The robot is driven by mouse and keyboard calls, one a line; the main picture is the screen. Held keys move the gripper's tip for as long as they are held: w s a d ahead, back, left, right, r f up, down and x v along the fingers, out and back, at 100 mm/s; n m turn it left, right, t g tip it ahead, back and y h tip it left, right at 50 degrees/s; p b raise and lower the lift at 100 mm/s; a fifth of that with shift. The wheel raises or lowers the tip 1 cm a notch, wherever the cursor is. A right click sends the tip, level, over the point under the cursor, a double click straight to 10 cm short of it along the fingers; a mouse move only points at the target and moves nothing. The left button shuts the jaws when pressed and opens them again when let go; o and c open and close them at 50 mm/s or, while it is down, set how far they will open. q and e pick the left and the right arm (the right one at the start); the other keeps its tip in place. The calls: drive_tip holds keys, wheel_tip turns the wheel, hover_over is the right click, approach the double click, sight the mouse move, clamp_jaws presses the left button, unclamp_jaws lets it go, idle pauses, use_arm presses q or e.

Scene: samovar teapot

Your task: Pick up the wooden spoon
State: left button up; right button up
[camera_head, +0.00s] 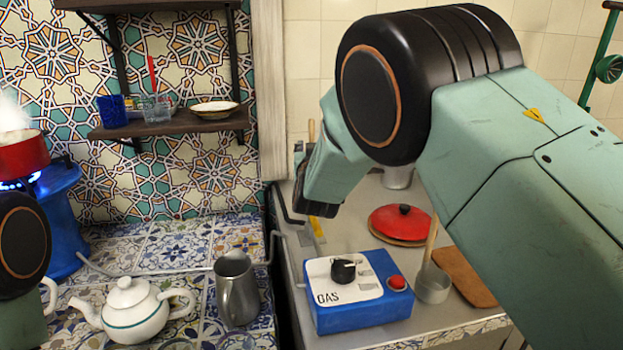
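A thin wooden stick (431,240) slants up from a small grey metal cup (433,284) on the grey counter, right of the blue box. I cannot tell whether it is the wooden spoon or the cup's handle. Another light wooden tip (311,130) shows behind my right forearm, mostly hidden. My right arm comes in from the right and crosses in front of the counter. The dark end of my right gripper (320,207) points down, left of the red lid; its fingers are not clear. Of my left arm only a joint shows at the left edge.
A blue box with a black knob (350,310) stands on the counter by a red lid (402,223) and a brown board (462,276). A white teapot (137,315) and metal pitcher (236,290) stand on the tiles. A red pot (22,155) steams on a lit blue burner (62,215).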

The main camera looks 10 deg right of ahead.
drive_tip(key=w, duration=0.4)
drive_tip(key=shift+d, duration=0.4)
drive_tip(key=shift+a+f, duration=0.1)
drive_tip(key=c, duration=0.6)
clamp_jaws()
